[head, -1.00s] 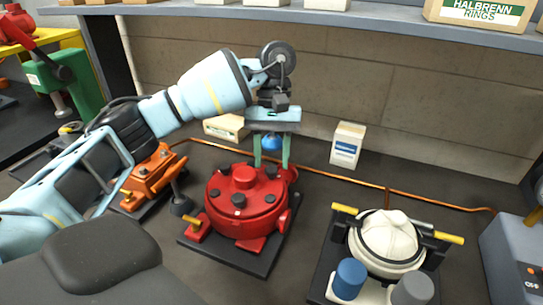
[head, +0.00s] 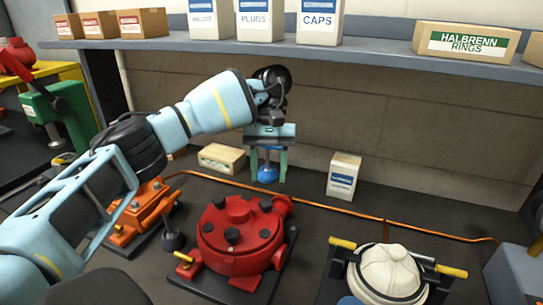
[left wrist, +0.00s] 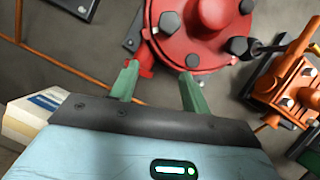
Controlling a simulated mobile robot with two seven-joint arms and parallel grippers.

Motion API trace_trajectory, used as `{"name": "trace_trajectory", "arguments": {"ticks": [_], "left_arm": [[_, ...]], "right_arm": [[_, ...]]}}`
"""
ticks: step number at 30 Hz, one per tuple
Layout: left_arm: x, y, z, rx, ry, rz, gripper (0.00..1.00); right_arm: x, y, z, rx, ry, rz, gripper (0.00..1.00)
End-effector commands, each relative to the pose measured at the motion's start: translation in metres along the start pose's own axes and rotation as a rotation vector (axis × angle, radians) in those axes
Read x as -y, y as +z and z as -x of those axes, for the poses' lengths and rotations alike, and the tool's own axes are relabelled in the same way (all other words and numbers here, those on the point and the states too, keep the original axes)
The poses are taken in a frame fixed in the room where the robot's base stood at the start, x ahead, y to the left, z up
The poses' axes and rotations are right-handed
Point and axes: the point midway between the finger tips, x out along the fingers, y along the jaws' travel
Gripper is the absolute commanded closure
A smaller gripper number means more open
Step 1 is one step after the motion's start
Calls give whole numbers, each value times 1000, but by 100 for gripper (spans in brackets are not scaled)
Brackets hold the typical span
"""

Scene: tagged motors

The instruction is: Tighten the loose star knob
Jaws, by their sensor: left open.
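My left gripper (head: 268,176) is open and empty, above and behind the red round motor housing (head: 237,238). In the left wrist view its two green fingers (left wrist: 158,92) point toward the housing (left wrist: 203,18), with nothing between them. Several dark knob-like heads sit on the housing's top, one of them near the fingers (left wrist: 193,61). I cannot tell which part is the loose star knob. A blue rounded thing (head: 267,174) shows between the fingers in the head view, apparently behind them; the left wrist view does not show it. My right gripper is not in view.
An orange machine (head: 143,208) stands left of the housing, a white-domed machine (head: 388,272) with yellow handles to the right. A copper pipe (head: 320,207) runs behind. Small boxes (head: 343,177) stand near the wall. A shelf (head: 370,48) with boxes hangs above.

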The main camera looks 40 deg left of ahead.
Motion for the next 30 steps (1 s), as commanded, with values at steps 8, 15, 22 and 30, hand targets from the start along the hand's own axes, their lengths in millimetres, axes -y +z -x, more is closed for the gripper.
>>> {"name": "trace_trajectory", "arguments": {"ticks": [8, 15, 22, 30], "left_arm": [[-1, -25, 9, 1, -1, 2, 53], [-1, -41, 14, 7, -2, 1, 53], [-1, -53, 18, 9, -4, 0, 53], [0, -60, 24, 1, -1, 0, 53]], "right_arm": [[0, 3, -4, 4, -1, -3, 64], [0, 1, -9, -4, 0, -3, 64], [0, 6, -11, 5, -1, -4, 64], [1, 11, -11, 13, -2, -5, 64]]}}
